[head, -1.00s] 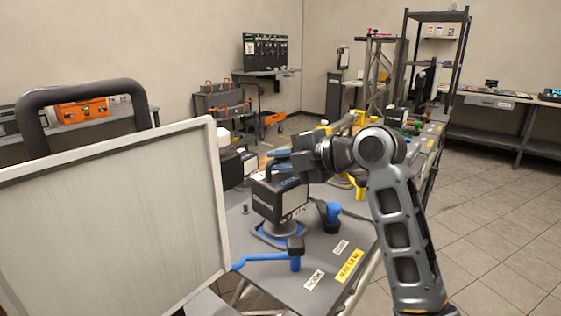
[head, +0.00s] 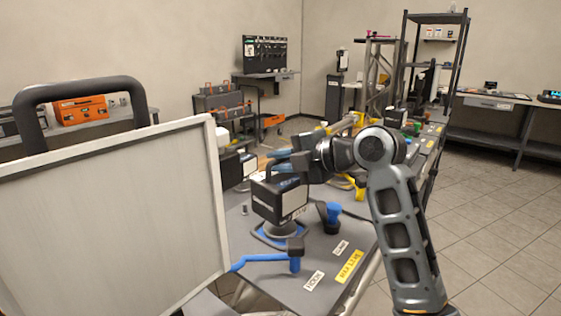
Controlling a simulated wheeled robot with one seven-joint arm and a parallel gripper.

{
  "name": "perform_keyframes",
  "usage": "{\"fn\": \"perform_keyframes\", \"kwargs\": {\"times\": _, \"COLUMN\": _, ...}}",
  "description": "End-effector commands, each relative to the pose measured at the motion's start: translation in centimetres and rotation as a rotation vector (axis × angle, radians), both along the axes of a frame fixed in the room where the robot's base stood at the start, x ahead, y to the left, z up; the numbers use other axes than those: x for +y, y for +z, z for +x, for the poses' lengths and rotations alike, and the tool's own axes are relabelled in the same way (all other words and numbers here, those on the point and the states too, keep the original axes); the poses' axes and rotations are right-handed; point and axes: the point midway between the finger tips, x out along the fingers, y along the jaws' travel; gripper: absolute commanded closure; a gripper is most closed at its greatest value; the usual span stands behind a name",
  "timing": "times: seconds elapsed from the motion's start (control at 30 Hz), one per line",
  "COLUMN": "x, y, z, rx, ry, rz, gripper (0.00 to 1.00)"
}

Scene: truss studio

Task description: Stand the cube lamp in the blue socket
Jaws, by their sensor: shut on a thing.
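The cube lamp (head: 279,200) is a dark box with pale lettering and a round grey foot. It stands roughly upright near the front of the grey bench. Its foot is over the blue socket (head: 262,236), whose blue edge shows around it; I cannot tell whether the foot is fully seated. My gripper (head: 283,164) is at the top of the lamp, reaching in from the right, and is shut on it. The exact contact of the fingers is partly hidden by the lamp and my wrist.
A blue-and-black holder (head: 332,217) stands just right of the lamp. A blue hook arm (head: 268,259) is in front of it. A large pale panel (head: 115,215) blocks the left. Yellow, black and green items crowd the bench behind. Open tiled floor lies right.

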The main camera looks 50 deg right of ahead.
Motion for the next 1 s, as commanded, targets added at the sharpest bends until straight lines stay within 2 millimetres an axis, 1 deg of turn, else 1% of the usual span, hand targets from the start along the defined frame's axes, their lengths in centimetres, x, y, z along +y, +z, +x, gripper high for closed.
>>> {"fn": "perform_keyframes", "kwargs": {"times": 0.03, "x": -0.01, "y": 0.21, "z": -0.01, "rx": -0.005, "ry": 0.000, "rz": -0.003, "gripper": 1.00}}
{"fn": "perform_keyframes", "kwargs": {"times": 0.97, "x": 0.00, "y": 0.08, "z": 0.00, "rx": -0.006, "ry": 0.000, "rz": -0.003, "gripper": 1.00}}
{"fn": "perform_keyframes", "kwargs": {"times": 1.0, "x": 0.00, "y": 0.08, "z": 0.00, "rx": -0.006, "ry": 0.000, "rz": -0.003, "gripper": 0.78}}
